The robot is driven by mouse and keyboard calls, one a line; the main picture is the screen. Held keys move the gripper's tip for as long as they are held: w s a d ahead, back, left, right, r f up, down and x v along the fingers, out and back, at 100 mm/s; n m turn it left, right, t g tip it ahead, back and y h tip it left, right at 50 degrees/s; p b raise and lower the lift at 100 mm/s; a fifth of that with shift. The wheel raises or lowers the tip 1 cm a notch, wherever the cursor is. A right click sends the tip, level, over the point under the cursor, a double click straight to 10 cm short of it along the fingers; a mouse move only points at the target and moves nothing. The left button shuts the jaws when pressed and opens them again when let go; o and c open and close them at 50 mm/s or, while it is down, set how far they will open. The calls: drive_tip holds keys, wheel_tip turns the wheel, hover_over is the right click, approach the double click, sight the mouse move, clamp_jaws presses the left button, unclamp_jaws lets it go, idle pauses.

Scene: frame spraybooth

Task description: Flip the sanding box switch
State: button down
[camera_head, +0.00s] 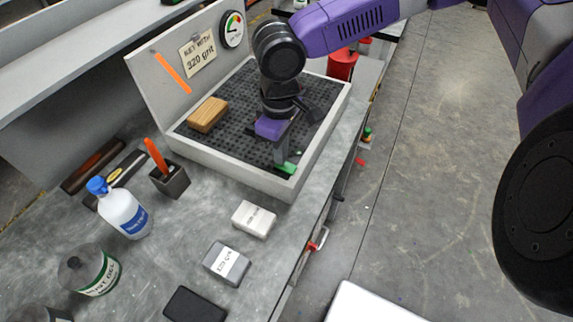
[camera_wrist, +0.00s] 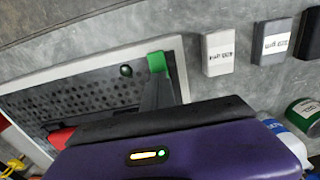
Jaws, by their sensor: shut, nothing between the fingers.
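The sanding box (camera_head: 222,162) is a pale open box with a dark perforated bed, on the grey bench; it also shows in the wrist view (camera_wrist: 183,68). My gripper (camera_head: 281,158) points down inside its near right corner, shut and empty. A green block (camera_head: 287,168) shows right at the fingertips, beside the near wall, and again in the wrist view (camera_wrist: 156,62). It looks like the switch, but I cannot tell its position or whether the fingers touch it. A small green dome (camera_wrist: 126,70) sits beside it. The fingers hide part of this corner.
A wooden block (camera_head: 207,115) lies on the bed. The upright back panel (camera_head: 168,90) carries a dial and a sign. Open floor lies right.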

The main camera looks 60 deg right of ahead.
drive_tip(key=shift+f+b, duration=0.3)
drive_tip(key=shift+f, duration=0.3)
drive_tip(key=shift+r, duration=0.1)
idle(0.3)
wheel_tip(320, 180, up, 7)
drive_tip(key=p, duration=0.7)
idle(0.6)
